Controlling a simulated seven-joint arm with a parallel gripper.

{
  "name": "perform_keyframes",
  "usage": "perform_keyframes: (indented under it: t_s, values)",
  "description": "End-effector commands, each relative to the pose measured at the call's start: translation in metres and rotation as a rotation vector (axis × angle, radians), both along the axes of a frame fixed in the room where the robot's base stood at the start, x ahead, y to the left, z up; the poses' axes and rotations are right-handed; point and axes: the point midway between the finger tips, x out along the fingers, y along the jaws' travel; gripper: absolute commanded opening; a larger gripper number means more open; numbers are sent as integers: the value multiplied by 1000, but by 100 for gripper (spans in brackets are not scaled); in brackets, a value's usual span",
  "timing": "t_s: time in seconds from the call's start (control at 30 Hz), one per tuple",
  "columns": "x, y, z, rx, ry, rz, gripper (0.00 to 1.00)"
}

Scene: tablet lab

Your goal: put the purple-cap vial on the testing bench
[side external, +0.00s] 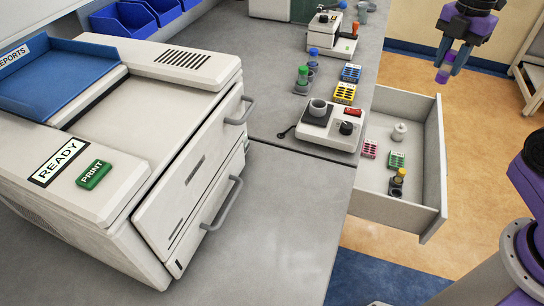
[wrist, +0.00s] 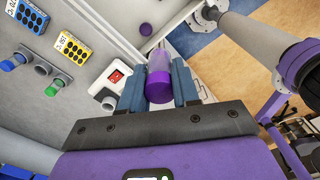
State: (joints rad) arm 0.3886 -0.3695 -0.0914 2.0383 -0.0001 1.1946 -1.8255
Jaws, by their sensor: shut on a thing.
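My gripper (side external: 443,70) is high at the upper right in the side view, above the floor beyond the open drawer. It is shut on the purple-cap vial (side external: 441,77), which hangs between the blue fingers. In the wrist view, my gripper (wrist: 159,82) grips the vial's sides, with the purple cap (wrist: 159,90) towards the camera and a paler body beyond it. The grey bench (side external: 285,200) lies to the left of my gripper, with lab devices on it. The vial is apart from the bench.
An open drawer (side external: 437,190) at the bench's right holds small coloured blocks, a pale object and a yellow-topped item. A white device with a grey cup (side external: 317,108) stands near the bench edge. Green and blue-topped vials (side external: 302,75) stand behind it. A large printer (side external: 150,150) fills the left.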

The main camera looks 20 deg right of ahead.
Motion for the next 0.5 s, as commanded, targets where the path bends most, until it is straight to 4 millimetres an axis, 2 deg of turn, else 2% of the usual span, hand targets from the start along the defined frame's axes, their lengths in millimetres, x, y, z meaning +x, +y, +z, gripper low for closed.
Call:
perform_keyframes:
  t_s: [0.17, 0.27, 0.4, 0.5]
  values:
    - [-13, 63, 1, 0, -1, 258, 1]
    - [-29, 105, 1, 0, -1, 447, 1]
    - [-62, 159, 1, 0, -1, 734, 1]
    - [-87, 188, 1, 0, -1, 916, 1]
